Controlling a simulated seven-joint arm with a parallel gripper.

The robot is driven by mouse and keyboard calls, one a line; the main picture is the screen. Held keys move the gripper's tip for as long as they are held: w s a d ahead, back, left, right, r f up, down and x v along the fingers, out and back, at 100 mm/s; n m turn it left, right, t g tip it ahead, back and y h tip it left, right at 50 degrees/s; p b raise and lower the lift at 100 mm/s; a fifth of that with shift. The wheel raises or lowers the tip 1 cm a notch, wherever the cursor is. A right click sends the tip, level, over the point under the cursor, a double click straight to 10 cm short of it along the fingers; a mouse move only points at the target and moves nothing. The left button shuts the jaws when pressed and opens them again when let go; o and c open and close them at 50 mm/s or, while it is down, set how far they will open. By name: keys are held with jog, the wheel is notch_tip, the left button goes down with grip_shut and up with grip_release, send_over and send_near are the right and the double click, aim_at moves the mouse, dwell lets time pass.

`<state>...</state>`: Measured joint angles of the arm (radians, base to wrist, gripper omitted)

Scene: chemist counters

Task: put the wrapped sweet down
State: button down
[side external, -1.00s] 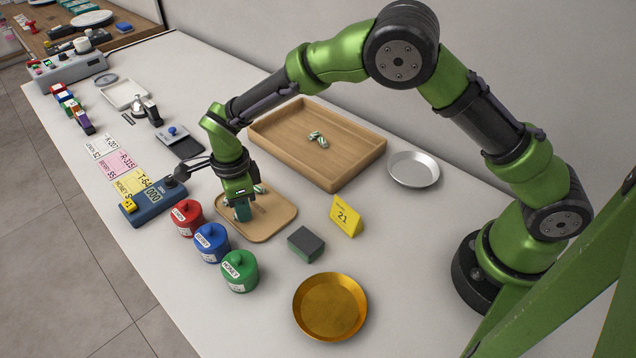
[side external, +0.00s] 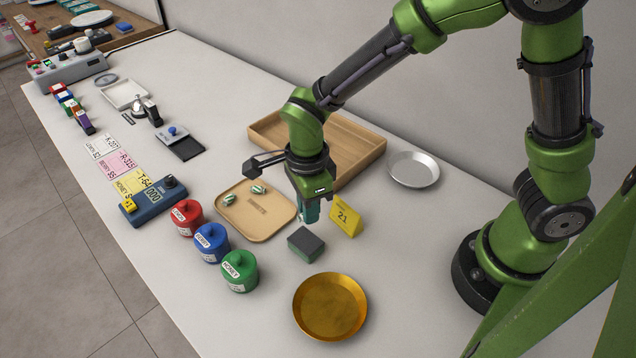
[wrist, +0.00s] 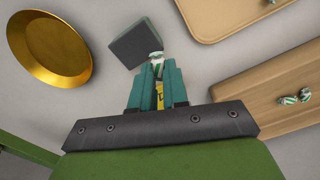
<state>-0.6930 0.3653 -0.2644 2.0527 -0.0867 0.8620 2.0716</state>
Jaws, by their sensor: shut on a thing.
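My gripper (side external: 309,211) hangs above the counter between the dark grey-green block and the yellow calendar card, to the right of the small tan tray. It is shut on a green-and-white wrapped sweet (wrist: 157,58), which shows between the fingertips in the wrist view; only a pale bit of it shows in the side view. Two similar sweets (side external: 229,198) lie on the small tan tray (side external: 262,231). More sweets (wrist: 292,98) lie in the large wooden tray (side external: 361,155), hidden behind my arm in the side view.
The dark block (side external: 306,244) stands close to my gripper, as does the yellow card (side external: 345,217). A gold dish (side external: 330,306) lies in front and a silver dish (side external: 413,169) behind. Red (side external: 187,219), blue (side external: 212,243) and green (side external: 240,272) lidded jars stand at left.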

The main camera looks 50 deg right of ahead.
jog(key=shift+s+d+r, duration=0.1)
jog(key=shift+s+d, duration=0.15)
jog(key=shift+s, duration=0.25)
jog(key=shift+s+r, duration=0.15)
notch_tip(320, 180, up, 5)
jog(key=w+d+m, duration=0.4)
jog(key=d+m, duration=0.5)
jog(key=d, duration=0.6)
jog(key=f, duration=0.2)
jog(key=d+f, duration=0.1)
jog(key=f, duration=0.1)
jog(key=shift+f, duration=0.2)
jog(key=w, duration=0.5)
jog(key=w+f, duration=0.1)
jog(key=w, duration=0.4)
jog(key=w+f, duration=0.1)
jog(key=w, duration=0.5)
jog(key=shift+f, duration=1.7)
